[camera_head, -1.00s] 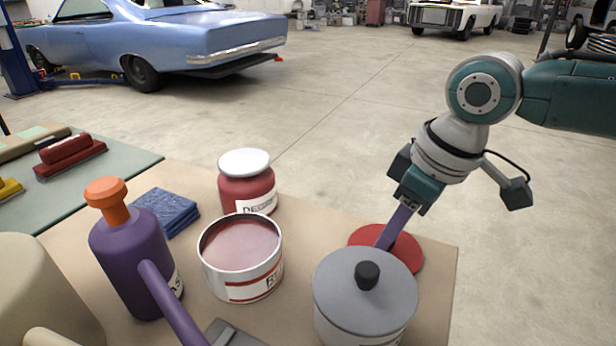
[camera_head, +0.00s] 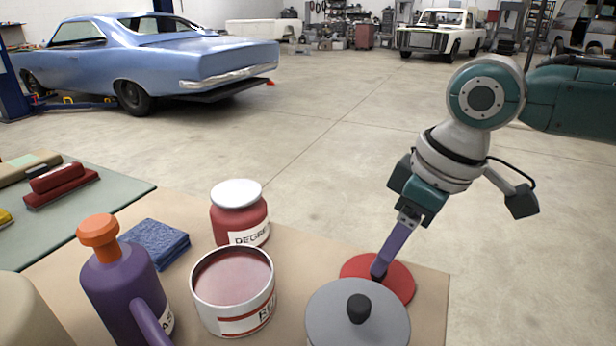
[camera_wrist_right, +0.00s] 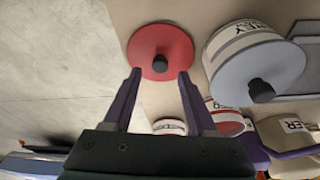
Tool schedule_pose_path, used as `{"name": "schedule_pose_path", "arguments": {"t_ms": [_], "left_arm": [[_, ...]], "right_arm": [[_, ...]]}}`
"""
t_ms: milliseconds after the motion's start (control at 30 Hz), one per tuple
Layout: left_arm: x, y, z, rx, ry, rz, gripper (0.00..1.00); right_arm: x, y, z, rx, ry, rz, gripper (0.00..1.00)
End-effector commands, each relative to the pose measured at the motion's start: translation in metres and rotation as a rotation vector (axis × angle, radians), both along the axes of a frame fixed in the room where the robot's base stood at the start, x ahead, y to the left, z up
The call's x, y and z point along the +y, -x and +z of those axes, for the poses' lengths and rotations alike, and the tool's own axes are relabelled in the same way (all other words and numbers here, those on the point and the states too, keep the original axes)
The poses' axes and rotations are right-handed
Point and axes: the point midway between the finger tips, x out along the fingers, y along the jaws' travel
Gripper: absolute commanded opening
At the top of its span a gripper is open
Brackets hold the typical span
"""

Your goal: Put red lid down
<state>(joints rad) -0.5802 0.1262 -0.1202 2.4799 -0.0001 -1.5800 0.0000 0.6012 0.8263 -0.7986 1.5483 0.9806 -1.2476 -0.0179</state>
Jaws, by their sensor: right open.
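The red lid (camera_head: 403,279) lies flat on the right part of the tabletop, behind the grey-lidded pot. In the right wrist view the red lid (camera_wrist_right: 160,40) shows as a round disc with a dark knob at its middle. My right gripper (camera_head: 378,272) points down at it. In the wrist view my right gripper (camera_wrist_right: 160,72) is open, its two purple fingers apart, one on each side of the knob and not touching it. In the head view the knob is hidden by the fingers. My left gripper is in neither view.
A grey-lidded pot (camera_head: 335,325) stands close in front of the lid. An open tin (camera_head: 240,322), a red jar (camera_head: 240,222), a purple bottle (camera_head: 120,300) and a blue cloth (camera_head: 157,243) are to the left. The table's right edge is near the lid.

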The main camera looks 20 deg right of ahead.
Motion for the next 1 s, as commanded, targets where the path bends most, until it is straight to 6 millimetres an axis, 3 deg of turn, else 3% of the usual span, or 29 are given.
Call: {"name": "schedule_pose_path", "arguments": {"t_ms": [33,200,400,1000], "left_arm": [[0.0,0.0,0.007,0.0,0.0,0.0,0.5],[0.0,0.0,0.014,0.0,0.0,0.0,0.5],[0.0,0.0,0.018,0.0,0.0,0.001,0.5],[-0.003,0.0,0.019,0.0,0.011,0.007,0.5]], "right_arm": [[-0.002,0.002,0.016,-0.002,0.0,0.001,0.58],[-0.007,0.011,0.052,-0.003,0.001,0.0,0.58],[-0.011,0.019,0.08,-0.001,-0.001,-0.001,0.58],[-0.011,0.021,0.086,0.001,-0.002,0.0,0.58]]}}
